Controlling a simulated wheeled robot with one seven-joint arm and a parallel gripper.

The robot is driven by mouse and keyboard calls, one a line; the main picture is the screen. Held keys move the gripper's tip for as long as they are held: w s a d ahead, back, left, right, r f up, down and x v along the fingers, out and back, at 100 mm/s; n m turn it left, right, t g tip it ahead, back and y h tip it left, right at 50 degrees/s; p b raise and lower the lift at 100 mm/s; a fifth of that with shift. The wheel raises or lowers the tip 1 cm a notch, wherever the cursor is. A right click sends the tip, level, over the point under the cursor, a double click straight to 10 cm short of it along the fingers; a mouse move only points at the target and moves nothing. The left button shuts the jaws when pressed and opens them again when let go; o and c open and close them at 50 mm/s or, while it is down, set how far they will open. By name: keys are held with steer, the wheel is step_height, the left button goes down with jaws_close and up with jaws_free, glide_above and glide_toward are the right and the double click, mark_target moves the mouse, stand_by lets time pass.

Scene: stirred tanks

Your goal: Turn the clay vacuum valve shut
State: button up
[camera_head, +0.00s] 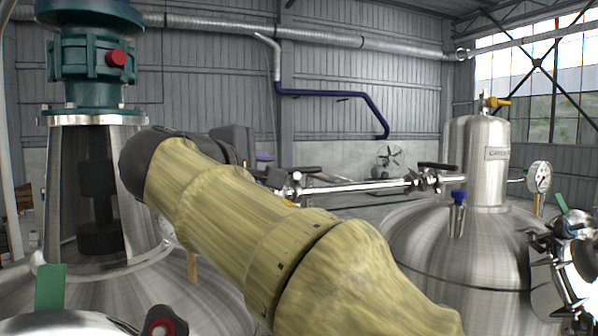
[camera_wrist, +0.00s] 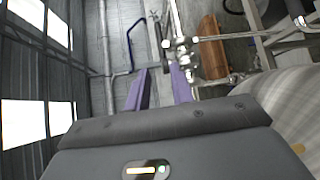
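A steel pipe (camera_head: 350,187) runs across the middle of the head view, with a dark-handled valve (camera_head: 292,172) at its left end and another dark-handled valve (camera_head: 437,168) at its right end. I cannot tell which valve is the clay one; no handle shows a clear clay colour. My gripper (camera_wrist: 160,78) has two purple fingers, apart with nothing between them. In the wrist view, steel valve fittings (camera_wrist: 184,44) lie just beyond the right finger, seemingly apart from it. In the head view my arm hides most of the gripper; a bit of purple finger shows near the left valve.
A steel tank (camera_head: 470,240) with a gauge (camera_head: 539,176) and a yellow-handled valve (camera_head: 497,102) on its upper cylinder stands at the right. A green motor (camera_head: 95,55) stands on a tank at the left. A brown board-like thing (camera_wrist: 212,50) lies beyond the fittings.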

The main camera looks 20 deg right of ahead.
mark_target(304, 169)
steer(key=p+x, duration=0.6)
steer(key=x, duration=1)
steer(key=shift+d+r, duration=0.1)
steer(key=shift+d, duration=0.2)
steer(key=shift+w+d, duration=0.35)
steer(key=shift+w, duration=0.15)
steer(key=shift+s+d, duration=0.15)
steer(key=c, duration=0.4)
steer(key=shift+f, duration=0.25)
jaws_close()
